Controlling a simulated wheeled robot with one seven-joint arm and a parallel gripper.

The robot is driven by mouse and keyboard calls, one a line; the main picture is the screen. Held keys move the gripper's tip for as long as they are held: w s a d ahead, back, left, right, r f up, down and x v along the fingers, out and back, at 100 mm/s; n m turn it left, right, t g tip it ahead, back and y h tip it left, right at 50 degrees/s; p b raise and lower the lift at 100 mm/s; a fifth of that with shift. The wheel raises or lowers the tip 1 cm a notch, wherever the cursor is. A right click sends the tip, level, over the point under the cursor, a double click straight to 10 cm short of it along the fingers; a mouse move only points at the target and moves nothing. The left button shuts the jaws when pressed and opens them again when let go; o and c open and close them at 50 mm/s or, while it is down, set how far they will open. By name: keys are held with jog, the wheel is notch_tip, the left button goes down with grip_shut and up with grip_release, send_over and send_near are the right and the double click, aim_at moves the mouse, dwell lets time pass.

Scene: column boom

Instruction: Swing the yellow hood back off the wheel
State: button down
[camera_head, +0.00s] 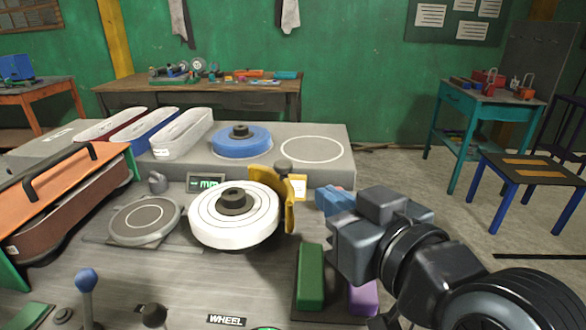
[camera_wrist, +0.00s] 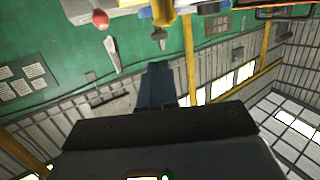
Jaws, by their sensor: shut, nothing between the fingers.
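The white wheel (camera_head: 236,213) with a dark hub lies flat on the grey bench in the head view, its top largely exposed. The yellow hood (camera_head: 289,207) stands upright close against the wheel's right edge; I cannot tell if they touch.
A green block (camera_head: 311,276) and a purple block (camera_head: 362,297) sit in front of the hood, near my arm. A blue wheel (camera_head: 241,140) stands behind the white wheel. A round grey plate (camera_head: 144,220) is to its left. A blue-knobbed lever (camera_head: 86,281) stands at the front left.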

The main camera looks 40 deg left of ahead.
jog(key=p, duration=0.2)
send_near(285, 160)
jog(key=x, duration=0.4)
jog(key=shift+s+a+f, duration=0.25)
jog(key=shift+a+f, duration=0.1)
jog(key=shift+w+f+b, duration=0.1)
jog(key=shift+b, duration=0.3)
